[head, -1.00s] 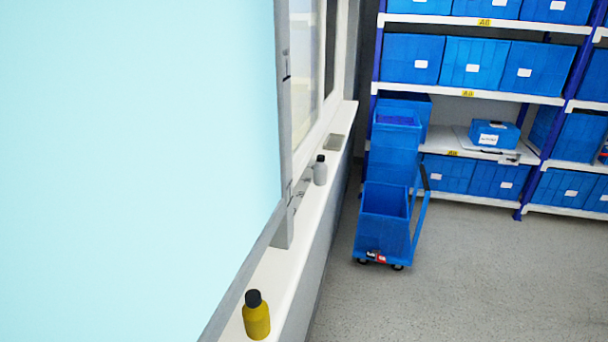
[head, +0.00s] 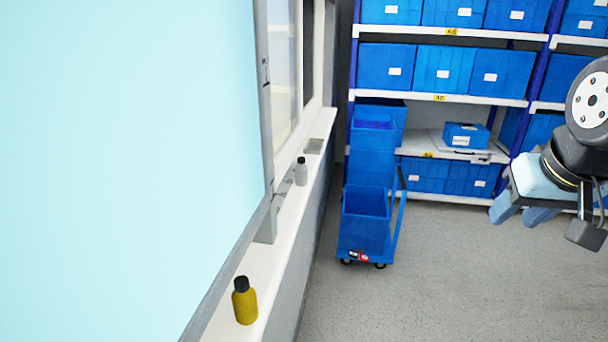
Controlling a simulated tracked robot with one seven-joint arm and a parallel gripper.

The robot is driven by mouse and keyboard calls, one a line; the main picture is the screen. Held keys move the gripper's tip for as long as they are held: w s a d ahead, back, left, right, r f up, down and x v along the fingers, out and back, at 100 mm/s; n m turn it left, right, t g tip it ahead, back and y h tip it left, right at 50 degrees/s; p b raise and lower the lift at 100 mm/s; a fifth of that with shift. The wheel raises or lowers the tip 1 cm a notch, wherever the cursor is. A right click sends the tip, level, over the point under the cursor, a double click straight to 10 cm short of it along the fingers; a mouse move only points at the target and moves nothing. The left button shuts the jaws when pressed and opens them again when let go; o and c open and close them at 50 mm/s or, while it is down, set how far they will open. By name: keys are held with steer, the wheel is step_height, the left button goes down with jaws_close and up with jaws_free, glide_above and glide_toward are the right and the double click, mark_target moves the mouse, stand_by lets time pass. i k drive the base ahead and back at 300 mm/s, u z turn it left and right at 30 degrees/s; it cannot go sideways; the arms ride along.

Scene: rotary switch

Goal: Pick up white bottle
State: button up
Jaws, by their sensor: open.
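The white bottle (head: 301,173) looks light grey-white with a black cap. It stands upright on the white window sill (head: 283,205), beside the window frame. My gripper (head: 522,217) is at the right of the head view, in the air, well to the right of the bottle and apart from it. Its fingers point down and to the left. It is open, with nothing seen between the fingers.
A yellow bottle (head: 245,303) with a black cap stands nearer on the sill. A small grey tray-like item (head: 314,146) lies farther along it. A blue trolley with bins (head: 365,222) stands right of the sill. Shelves of blue bins (head: 444,68) fill the back. Grey floor (head: 450,290) is clear.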

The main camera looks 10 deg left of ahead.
mark_target(301, 169)
steer(key=z, duration=0.05)
steer(key=i, duration=1)
steer(key=u, duration=0.05)
